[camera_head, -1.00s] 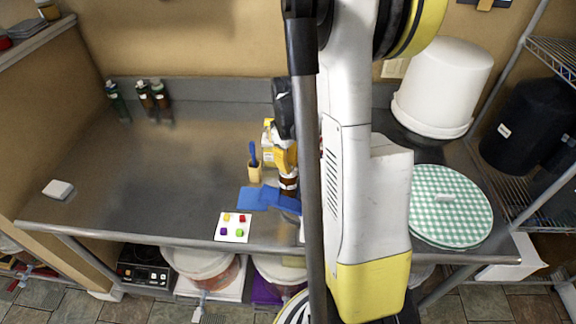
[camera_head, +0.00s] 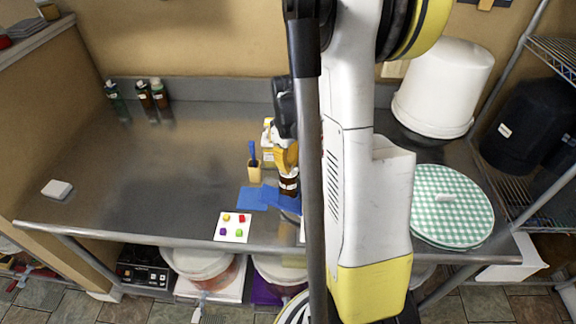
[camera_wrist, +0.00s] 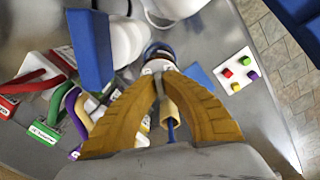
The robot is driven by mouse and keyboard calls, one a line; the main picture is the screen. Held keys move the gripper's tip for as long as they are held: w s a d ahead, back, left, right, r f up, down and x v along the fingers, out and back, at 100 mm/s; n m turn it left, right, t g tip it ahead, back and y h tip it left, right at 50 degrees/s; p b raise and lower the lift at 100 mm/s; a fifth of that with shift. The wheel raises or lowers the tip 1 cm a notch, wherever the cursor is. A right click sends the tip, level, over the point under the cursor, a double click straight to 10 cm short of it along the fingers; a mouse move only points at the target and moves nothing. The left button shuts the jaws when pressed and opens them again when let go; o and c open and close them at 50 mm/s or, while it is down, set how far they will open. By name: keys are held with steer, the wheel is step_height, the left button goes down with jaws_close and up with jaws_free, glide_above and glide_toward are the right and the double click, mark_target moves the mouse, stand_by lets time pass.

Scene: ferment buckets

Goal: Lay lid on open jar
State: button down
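My gripper (camera_wrist: 158,74) has its two yellow-brown fingers brought together at the tips on a small whitish piece (camera_wrist: 158,66), which looks like the lid. Most of that piece is hidden by the fingertips. Just beyond it is a round brown and blue-edged thing (camera_wrist: 156,49), seemingly the jar. In the head view, my gripper (camera_head: 286,157) is over a brown jar (camera_head: 289,187) with white bands, close above or touching it; I cannot tell which. My arm hides the jar's right side.
A pot with a blue-handled tool (camera_head: 254,171) stands left of the jar. Blue cloths (camera_head: 252,198) and a white card with coloured pieces (camera_head: 233,227) lie in front. A checkered round cover (camera_head: 450,215) is at right. The steel table's (camera_head: 150,180) left side is mostly clear.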

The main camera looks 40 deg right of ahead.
steer(key=c, duration=1)
jaws_free()
steer(key=shift+r, duration=0.1)
steer(key=shift+r+p, duration=2.8)
steer(key=shift+r, duration=1.15)
